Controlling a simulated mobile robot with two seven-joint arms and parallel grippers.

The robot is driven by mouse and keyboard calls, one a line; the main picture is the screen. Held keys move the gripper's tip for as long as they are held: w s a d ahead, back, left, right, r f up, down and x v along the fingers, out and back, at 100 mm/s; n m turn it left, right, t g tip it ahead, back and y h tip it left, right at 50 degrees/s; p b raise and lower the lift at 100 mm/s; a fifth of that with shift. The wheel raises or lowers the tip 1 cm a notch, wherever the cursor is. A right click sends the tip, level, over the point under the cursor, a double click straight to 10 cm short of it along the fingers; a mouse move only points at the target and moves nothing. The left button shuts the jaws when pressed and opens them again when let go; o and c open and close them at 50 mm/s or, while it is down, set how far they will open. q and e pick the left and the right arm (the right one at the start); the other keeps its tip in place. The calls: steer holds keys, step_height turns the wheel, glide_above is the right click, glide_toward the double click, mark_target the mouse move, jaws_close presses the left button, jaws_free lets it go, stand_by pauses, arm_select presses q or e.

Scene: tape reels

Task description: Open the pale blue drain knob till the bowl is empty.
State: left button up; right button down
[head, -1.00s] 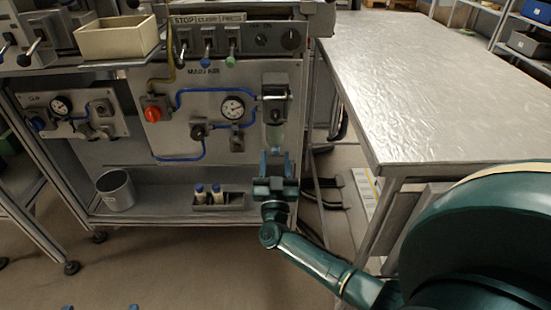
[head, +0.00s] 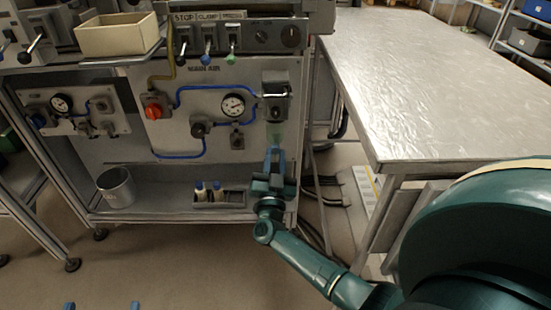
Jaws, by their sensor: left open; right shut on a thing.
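The filter unit (head: 276,90) hangs at the right end of the main air panel. Its greenish, see-through bowl (head: 275,132) shows below the dark housing; I cannot tell how much liquid is in it. My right gripper (head: 274,153) reaches up from below, with its blue fingers shut just under the bowl. The pale blue drain knob is hidden between or behind the fingers. My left gripper (head: 102,306) shows only as two blue fingertips, wide apart and empty, at the bottom edge.
A pressure gauge (head: 233,105) and a red knob (head: 153,109) are on the panel. A grey metal cup (head: 116,189) and a small rack (head: 232,199) with bottles stand on the lower shelf. A metal-topped table (head: 430,80) is at the right.

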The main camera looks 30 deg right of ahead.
steer(key=shift+m+g+h, duration=0.3)
steer(key=shift+m, duration=0.3)
steer(key=c, duration=1.2)
jaws_free()
steer(key=shift+c, duration=0.2)
